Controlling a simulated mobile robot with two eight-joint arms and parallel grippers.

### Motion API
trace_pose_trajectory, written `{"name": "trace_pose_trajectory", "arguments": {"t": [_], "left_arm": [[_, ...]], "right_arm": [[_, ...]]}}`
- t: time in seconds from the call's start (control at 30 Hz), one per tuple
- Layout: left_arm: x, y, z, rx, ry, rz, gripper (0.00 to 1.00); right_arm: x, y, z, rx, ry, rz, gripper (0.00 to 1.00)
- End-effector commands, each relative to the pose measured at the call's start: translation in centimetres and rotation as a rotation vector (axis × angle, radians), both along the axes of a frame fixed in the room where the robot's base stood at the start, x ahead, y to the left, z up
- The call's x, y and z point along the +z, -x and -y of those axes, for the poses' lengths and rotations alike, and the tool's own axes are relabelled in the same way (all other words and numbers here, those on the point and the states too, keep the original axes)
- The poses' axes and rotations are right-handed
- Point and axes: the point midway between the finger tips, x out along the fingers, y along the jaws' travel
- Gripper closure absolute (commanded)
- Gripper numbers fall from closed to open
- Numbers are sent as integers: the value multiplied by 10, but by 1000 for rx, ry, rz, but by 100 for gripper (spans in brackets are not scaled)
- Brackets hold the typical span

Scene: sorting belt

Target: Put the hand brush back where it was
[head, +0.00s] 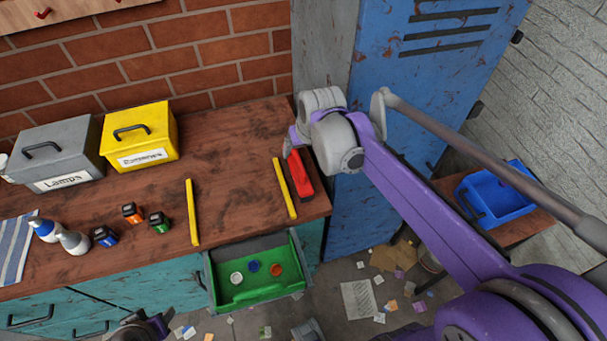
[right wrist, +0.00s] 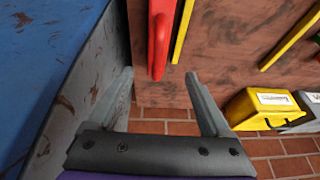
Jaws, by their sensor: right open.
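The hand brush (head: 301,174), a red long piece, lies at the right end of the wooden bench, just right of a yellow strip (head: 285,188). In the right wrist view its red handle (right wrist: 160,35) comes in from the top, with its rounded end between the fingertips' lines. I see no bristles. My right gripper (head: 292,148) is at the far end of the brush; in the right wrist view the gripper (right wrist: 160,76) is open, a finger on each side, with nothing clasped. Part of my left arm (head: 142,327) shows at the bottom edge; its jaws are not clear.
A blue locker (head: 400,110) stands close right of the bench. A second yellow strip (head: 192,212), grey bin (head: 55,150), yellow bin (head: 140,135) and small bottles are left. An open green drawer (head: 240,297) holds discs. A blue tray (head: 500,190) is right. Litter covers the floor.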

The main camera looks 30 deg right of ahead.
Motion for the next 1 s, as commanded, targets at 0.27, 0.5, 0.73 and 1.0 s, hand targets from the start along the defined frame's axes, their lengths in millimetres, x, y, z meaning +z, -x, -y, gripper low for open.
{"name": "trace_pose_trajectory", "arguments": {"t": [0.27, 0.5, 0.73, 1.0], "left_arm": [[0, 0, 0, 0, 0, 0, 50], [0, 0, 0, 0, 0, 0, 50], [0, 0, 0, 0, 0, 0, 50], [0, 0, 0, 0, 0, 0, 50]], "right_arm": [[-26, 104, -63, 126, 27, 25, 18], [-62, 170, -88, 208, 46, 47, 18], [-69, 182, -92, 221, 50, 53, 18], [-69, 181, -91, 221, 49, 52, 18]]}}
